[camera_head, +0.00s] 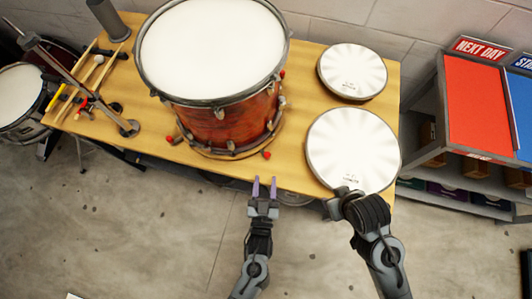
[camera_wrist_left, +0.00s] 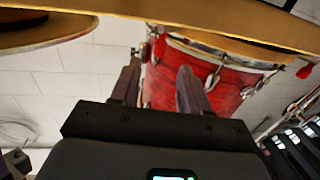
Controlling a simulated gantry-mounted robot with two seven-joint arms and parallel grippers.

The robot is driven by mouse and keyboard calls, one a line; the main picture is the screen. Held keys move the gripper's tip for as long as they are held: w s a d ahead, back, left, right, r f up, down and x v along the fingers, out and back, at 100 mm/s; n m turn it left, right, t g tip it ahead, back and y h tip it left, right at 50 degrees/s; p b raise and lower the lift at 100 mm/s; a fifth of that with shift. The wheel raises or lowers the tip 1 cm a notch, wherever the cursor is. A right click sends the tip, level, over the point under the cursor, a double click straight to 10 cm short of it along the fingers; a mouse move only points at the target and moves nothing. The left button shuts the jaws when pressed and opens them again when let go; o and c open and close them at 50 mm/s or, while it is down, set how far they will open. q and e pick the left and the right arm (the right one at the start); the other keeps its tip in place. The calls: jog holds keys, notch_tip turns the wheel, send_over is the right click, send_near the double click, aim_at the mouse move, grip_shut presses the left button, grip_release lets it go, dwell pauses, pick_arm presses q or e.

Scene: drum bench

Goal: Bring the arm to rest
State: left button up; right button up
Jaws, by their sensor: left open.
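My left gripper (camera_head: 264,187) is open and empty, just off the front edge of the wooden bench, below the big drum in the head view. Its two fingers also show in the left wrist view (camera_wrist_left: 160,85), spread apart with nothing between them. My right gripper (camera_head: 340,200) is a dark shape at the front rim of the larger round pad (camera_head: 353,150). Its fingers are not clear, and I cannot tell whether it touches the pad. The red drum (camera_head: 222,125) with a white head stands on the bench and also shows in the left wrist view (camera_wrist_left: 220,80).
The wooden bench (camera_head: 300,95) also carries a smaller round pad (camera_head: 352,72) at the back. Drumsticks (camera_head: 100,75) and metal stand parts lie at its left end. Red and blue sorting shelves (camera_head: 485,105) stand at the right. The floor (camera_head: 150,225) in front is clear.

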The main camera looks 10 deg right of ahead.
pick_arm(q)
jog(key=shift+s+a, duration=0.15)
jog(key=shift+s, duration=0.35)
